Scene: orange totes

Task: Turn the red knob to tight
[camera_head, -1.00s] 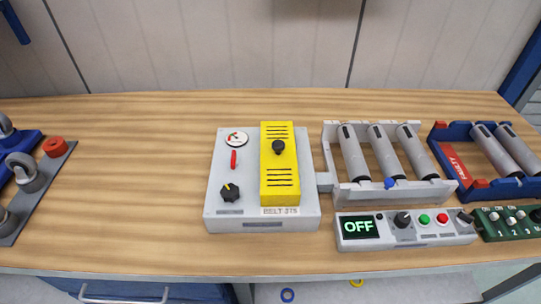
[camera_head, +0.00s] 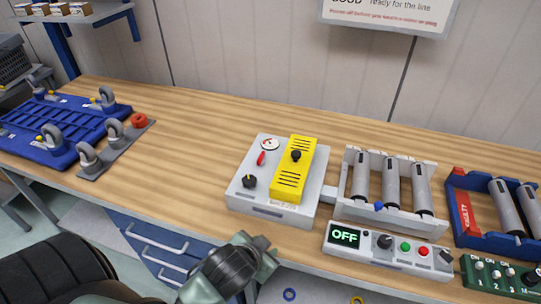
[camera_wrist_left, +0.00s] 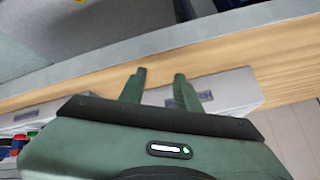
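A box labelled BELT (camera_head: 240,200) stands on the bench, with a yellow slotted cover (camera_head: 290,182). On its left part are a small red handle (camera_head: 261,158), a round gauge (camera_head: 270,143) and a black knob (camera_head: 249,181) with a yellow mark. A round red knob (camera_head: 139,120) also sits on a grey plate with casters, farther left. I cannot tell which red part the task means. My left gripper (camera_head: 268,255) is in front of the bench edge, below the box, touching neither. In the left wrist view its two green fingers (camera_wrist_left: 160,83) are apart and empty. My right gripper is out of view.
A roller frame (camera_head: 380,215) and a control panel (camera_head: 400,255) reading OFF stand right of the box. A blue roller frame (camera_head: 465,215) and a green switch box (camera_head: 500,285) are at far right. Bench wood between the caster plate and the box is clear.

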